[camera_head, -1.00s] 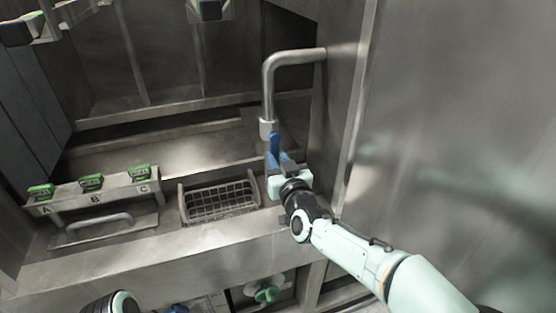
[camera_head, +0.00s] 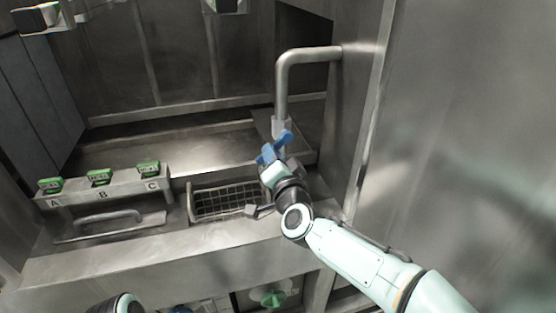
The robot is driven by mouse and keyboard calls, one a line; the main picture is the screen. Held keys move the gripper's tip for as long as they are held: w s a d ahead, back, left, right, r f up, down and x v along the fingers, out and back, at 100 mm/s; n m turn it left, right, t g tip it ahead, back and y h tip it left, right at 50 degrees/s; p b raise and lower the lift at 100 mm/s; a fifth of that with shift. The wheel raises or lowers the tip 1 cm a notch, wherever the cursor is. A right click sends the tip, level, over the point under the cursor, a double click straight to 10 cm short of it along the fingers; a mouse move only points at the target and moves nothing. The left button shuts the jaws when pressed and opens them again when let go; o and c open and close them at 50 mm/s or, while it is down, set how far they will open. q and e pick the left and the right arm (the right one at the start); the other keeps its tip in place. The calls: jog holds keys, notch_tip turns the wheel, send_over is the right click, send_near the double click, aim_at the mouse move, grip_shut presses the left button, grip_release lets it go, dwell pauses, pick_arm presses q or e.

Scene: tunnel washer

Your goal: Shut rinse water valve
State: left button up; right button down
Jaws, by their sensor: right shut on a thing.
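The valve is a blue lever handle (camera_head: 284,137) at the lower end of a bent grey pipe (camera_head: 283,80), right of centre in the head view. My right gripper (camera_head: 271,162) is shut on the blue handle from below and in front. The handle lies at a slant, its upper end to the right of the gripper. My gripper hides part of the handle and the valve body. My left gripper does not show; only a rounded part of my own body shows at the bottom left.
A wire basket (camera_head: 218,204) sits left of my right gripper. A rack with green tags (camera_head: 99,177) lettered A, B and C stands at the left, by a handled lid (camera_head: 108,218). A green knob (camera_head: 270,296) is below. A steel wall (camera_head: 465,130) bounds the right.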

jog(key=shift+s+a+r+m, duration=0.15)
jog(key=shift+r+m, duration=0.4)
jog(key=shift+m, duration=0.75)
jog(key=shift+w+a+r+m, duration=0.15)
jog(key=shift+r+m, duration=0.35)
jog(key=shift+m, duration=0.8)
jog(key=shift+s+a+r+m, duration=0.2)
jog(key=shift+r+m, duration=0.35)
jog(key=shift+m, duration=0.75)
jog(key=c, duration=1)
grip_release()
jog(key=shift+o, duration=0.2)
jog(key=b+v, duration=0.1)
jog(key=v, duration=1.2)
jog(key=shift+s+b, duration=0.15)
jog(key=shift+b, duration=0.2)
jog(key=shift+r, duration=0.1)
